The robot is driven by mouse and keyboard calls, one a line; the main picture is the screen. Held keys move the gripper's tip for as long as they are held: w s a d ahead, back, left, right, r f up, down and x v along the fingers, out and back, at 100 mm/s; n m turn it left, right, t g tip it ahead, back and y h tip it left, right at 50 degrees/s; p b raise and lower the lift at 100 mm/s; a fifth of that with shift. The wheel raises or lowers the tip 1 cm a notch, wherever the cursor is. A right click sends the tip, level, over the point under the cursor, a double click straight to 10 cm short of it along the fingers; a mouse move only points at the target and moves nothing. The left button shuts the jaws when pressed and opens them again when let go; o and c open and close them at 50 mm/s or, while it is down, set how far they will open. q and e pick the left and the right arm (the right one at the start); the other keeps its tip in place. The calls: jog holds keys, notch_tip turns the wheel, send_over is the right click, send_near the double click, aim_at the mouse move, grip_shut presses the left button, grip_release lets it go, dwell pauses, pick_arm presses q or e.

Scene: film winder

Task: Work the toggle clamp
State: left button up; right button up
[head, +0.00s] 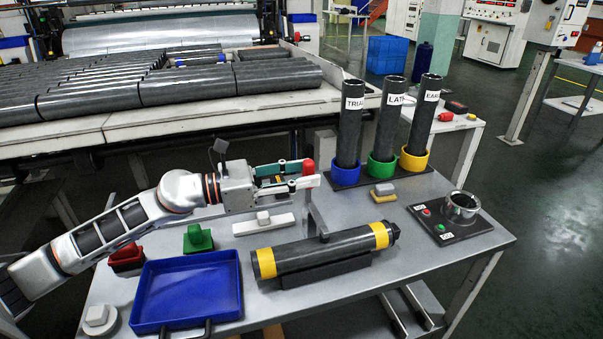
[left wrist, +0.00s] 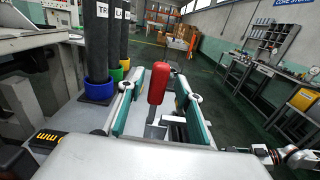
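The toggle clamp shows as an upright red handle (head: 308,167) above a grey metal arm and post (head: 316,212), behind the black roll with yellow bands (head: 322,252). My left gripper (head: 298,174) is open, with its green-padded fingers level above the table at the handle. In the left wrist view the red handle (left wrist: 158,83) stands between the two fingers (left wrist: 156,98), with a gap visible on each side. No firm contact shows. Part of my right arm shows small at the lower right of the left wrist view; its finger state is unclear.
A blue tray (head: 188,325), green block (head: 199,238), red block (head: 127,258) and white block (head: 263,221) lie on the table's left. Tall black tubes (head: 388,120) stand in coloured cups behind. A button panel (head: 447,222) sits right. The table's right front corner is clear.

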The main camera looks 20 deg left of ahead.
pick_arm(q)
jog(key=v, duration=1.2)
dwell(0.9)
